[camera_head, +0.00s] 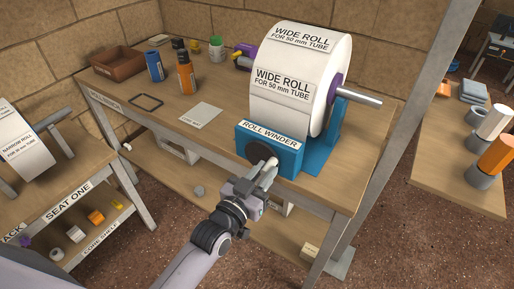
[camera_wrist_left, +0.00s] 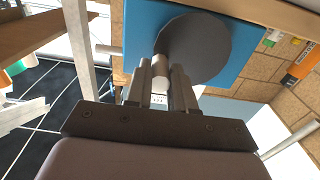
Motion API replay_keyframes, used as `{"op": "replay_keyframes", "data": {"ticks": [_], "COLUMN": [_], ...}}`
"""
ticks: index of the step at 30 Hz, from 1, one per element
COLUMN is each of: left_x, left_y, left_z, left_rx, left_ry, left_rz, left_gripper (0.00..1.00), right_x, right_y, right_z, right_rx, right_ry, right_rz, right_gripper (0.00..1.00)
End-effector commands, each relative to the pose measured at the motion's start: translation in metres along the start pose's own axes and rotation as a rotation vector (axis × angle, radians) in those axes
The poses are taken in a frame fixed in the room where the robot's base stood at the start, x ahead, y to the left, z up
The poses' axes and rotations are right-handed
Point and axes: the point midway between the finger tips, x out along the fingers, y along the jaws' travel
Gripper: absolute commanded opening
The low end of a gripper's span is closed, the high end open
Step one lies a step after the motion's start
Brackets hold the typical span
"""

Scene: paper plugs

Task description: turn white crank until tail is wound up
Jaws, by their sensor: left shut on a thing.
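The blue roll winder (camera_head: 285,157) stands on the wooden bench and carries a large white paper roll (camera_head: 290,95) labelled "WIDE ROLL". Its front has a dark round crank disc (camera_head: 259,152), which also shows in the left wrist view (camera_wrist_left: 205,48). My left gripper (camera_head: 264,179) is at the winder's front, shut on the white crank handle (camera_wrist_left: 160,78). The handle sits between the two fingers, just in front of the disc. My fingers hide part of the handle. I cannot make out a loose tail of paper. My right gripper is not in view.
The bench (camera_head: 225,140) also holds a brown tray (camera_head: 118,64), a blue can (camera_head: 154,66), an orange bottle (camera_head: 186,75) and a grey card (camera_head: 201,115). A narrow roll (camera_head: 22,145) is on the left bench. A grey post rises right of the winder.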

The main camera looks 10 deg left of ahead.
Motion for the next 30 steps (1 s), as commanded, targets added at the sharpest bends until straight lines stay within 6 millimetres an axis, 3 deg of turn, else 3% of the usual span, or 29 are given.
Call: {"op": "replay_keyframes", "data": {"ticks": [30], "left_x": [0.000], "left_y": [0.004], "left_z": [0.015], "left_rx": [-0.001], "left_ry": [-0.003], "left_rz": [0.002], "left_gripper": [0.13], "right_x": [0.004], "right_y": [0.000], "right_z": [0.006], "right_rx": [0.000], "right_ry": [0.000], "right_rz": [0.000], "right_gripper": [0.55]}}
